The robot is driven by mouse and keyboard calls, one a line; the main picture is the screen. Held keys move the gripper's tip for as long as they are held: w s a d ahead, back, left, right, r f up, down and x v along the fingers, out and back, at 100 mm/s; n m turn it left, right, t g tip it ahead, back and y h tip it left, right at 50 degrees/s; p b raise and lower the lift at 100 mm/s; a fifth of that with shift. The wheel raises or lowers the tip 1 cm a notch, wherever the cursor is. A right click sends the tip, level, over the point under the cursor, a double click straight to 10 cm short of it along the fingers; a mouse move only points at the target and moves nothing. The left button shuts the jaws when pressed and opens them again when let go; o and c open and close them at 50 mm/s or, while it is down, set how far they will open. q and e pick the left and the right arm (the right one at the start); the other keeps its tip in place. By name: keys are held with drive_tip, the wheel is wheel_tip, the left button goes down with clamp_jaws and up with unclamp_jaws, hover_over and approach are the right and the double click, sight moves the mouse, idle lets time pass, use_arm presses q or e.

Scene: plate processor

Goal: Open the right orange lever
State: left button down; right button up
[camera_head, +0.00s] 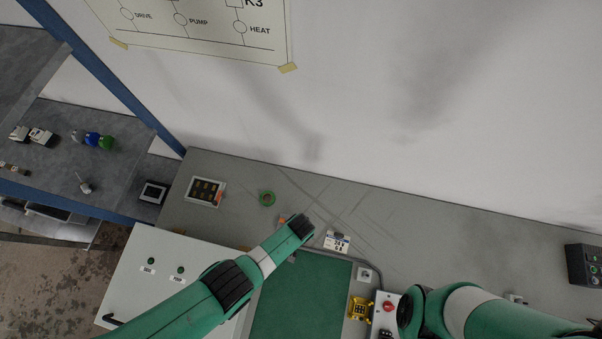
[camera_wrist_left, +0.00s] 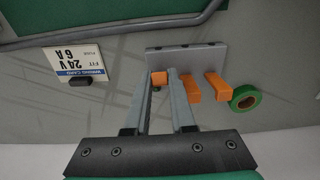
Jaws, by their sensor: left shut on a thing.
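A grey block (camera_wrist_left: 209,55) carries three orange levers in the left wrist view. The lever nearest the fuse card (camera_wrist_left: 77,63) is the right orange lever (camera_wrist_left: 159,77); its small end shows between my fingertips. The other two levers, the middle one (camera_wrist_left: 190,89) and the outer one (camera_wrist_left: 217,87), stick out beside my fingers. My left gripper (camera_wrist_left: 160,75) is shut on the right orange lever. In the head view my left wrist covers the block and most of the levers, with a bit of orange (camera_head: 282,218) showing. My right gripper is out of view.
A green tape roll (camera_wrist_left: 245,97) lies close beside the outer lever, and also shows in the head view (camera_head: 267,199). A green mat (camera_head: 300,300) lies in front. A yellow part (camera_head: 360,308) is at its right. The bench right of the card is largely clear.

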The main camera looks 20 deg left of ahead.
use_arm(q)
drive_tip(key=shift+w+f+g+b, duration=0.2)
drive_tip(key=shift+w+g+b, duration=0.25)
drive_tip(key=shift+g+b, duration=0.6)
drive_tip(key=shift+a+b, duration=0.1)
drive_tip(key=shift+b, duration=0.45)
drive_tip(key=shift+r, duration=0.3)
drive_tip(key=c, duration=0.8)
unclamp_jaws()
drive_tip(key=shift+r, duration=0.1)
drive_tip(key=shift+o, duration=0.2)
